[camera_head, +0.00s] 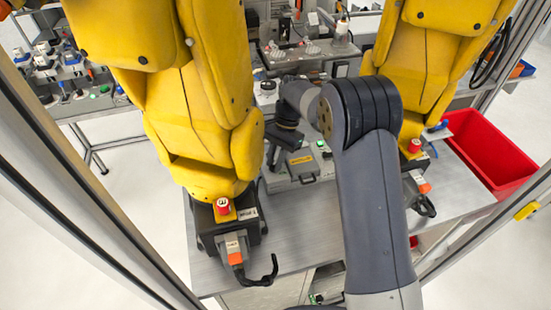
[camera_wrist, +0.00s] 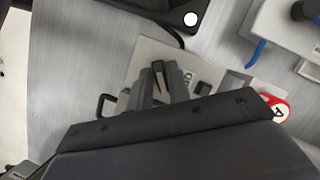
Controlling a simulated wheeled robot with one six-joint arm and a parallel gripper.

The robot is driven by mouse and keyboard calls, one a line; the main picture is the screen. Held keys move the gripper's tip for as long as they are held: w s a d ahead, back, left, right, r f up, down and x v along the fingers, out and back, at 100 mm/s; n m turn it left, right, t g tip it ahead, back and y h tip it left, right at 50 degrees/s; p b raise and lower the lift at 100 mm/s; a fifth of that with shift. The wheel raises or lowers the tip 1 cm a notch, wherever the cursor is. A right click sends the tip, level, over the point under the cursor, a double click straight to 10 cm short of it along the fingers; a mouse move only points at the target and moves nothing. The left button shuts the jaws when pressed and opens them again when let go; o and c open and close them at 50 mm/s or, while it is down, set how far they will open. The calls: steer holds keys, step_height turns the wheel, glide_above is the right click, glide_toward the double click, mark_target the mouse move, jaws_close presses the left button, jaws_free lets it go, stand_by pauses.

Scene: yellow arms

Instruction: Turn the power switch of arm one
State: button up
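My gripper (camera_wrist: 162,72) shows in the wrist view as grey fingers beyond the dark wrist housing, close over a pale plate (camera_wrist: 148,50) with partly hidden dark letters. A narrow dark and tan piece sits between the fingers; I cannot tell whether it is the switch or part of the gripper, or whether the fingers touch it. No power switch is clearly visible. In the head view two yellow arms stand on the bench, a left one (camera_head: 205,100) and a right one (camera_head: 430,50). My own arm hides the gripper's tips there.
A grey box with a yellow label (camera_head: 301,160) lies between the yellow arms. Red-topped parts sit at the left (camera_head: 222,207) and right (camera_head: 415,146) bases. A red bin (camera_head: 490,150) is at the right. A red and white disc (camera_wrist: 277,108) is right of my gripper.

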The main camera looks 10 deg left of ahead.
jaws_close()
steer(key=shift+n, duration=0.3)
steer(key=n+h+p, duration=0.1)
steer(key=n+h, duration=0.1)
steer(key=n, duration=0.2)
steer(key=shift+a, duration=0.15)
steer(key=n+h, duration=0.1)
steer(key=n, duration=0.2)
steer(key=n+h, duration=0.1)
steer(key=n, duration=0.2)
steer(key=shift+a+p, duration=0.1)
steer(key=shift+p, duration=0.2)
stand_by(0.4)
steer(key=shift+o, duration=1.9)
jaws_free()
